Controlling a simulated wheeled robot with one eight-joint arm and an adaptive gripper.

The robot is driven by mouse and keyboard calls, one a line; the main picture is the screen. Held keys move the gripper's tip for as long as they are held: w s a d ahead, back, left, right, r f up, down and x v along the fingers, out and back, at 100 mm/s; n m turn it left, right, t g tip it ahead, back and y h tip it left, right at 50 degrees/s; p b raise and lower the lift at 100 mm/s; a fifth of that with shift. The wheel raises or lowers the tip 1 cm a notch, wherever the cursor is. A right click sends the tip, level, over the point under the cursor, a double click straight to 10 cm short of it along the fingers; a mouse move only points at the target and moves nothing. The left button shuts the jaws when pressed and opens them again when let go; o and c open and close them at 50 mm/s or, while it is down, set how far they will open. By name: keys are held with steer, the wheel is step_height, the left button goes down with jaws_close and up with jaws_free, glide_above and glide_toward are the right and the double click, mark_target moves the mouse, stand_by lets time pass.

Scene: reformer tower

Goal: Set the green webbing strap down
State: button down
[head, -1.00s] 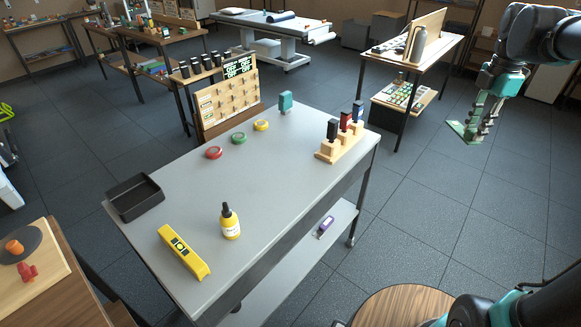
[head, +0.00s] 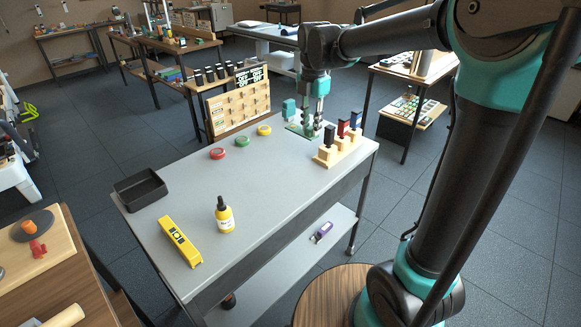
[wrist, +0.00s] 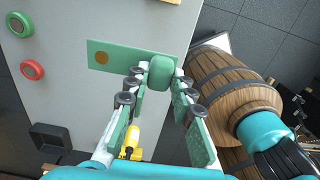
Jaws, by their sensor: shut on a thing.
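The green webbing strap (wrist: 120,55) is a flat green piece with a round orange-brown spot near one end and a thicker green lump between the fingertips. My gripper (wrist: 162,78) is shut on that lump. In the head view, my gripper (head: 311,128) points down over the back right part of the grey table (head: 250,175). The strap (head: 297,130) shows as a thin green edge under the fingertips, at or just above the tabletop. I cannot tell whether it touches.
A wooden stand with handled stamps (head: 338,150) is close to the right of my gripper. Red (head: 217,153), green (head: 242,140) and yellow (head: 264,130) discs lie further left. The table's middle is clear.

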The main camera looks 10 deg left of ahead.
mark_target(311, 136)
step_height(311, 136, down, 16)
steer(key=shift+d+f, duration=0.1)
steer(key=shift+f, duration=0.1)
steer(key=shift+f, duration=0.1)
stand_by(0.3)
steer(key=c, duration=1.3)
jaws_free()
step_height(311, 136, up, 12)
steer(key=shift+r, duration=0.1)
steer(key=s+d+f+m+t, duration=0.2)
steer(key=s+d+f+m, duration=0.5)
steer(key=m, duration=0.7)
steer(key=s+d+f+m+t, duration=0.2)
steer(key=s+d+f+m, duration=0.5)
steer(key=s+d+m, duration=0.3)
steer(key=d+m, duration=0.3)
steer(key=m, duration=0.1)
steer(key=shift+s+d, duration=0.35)
steer(key=shift+s, duration=0.05)
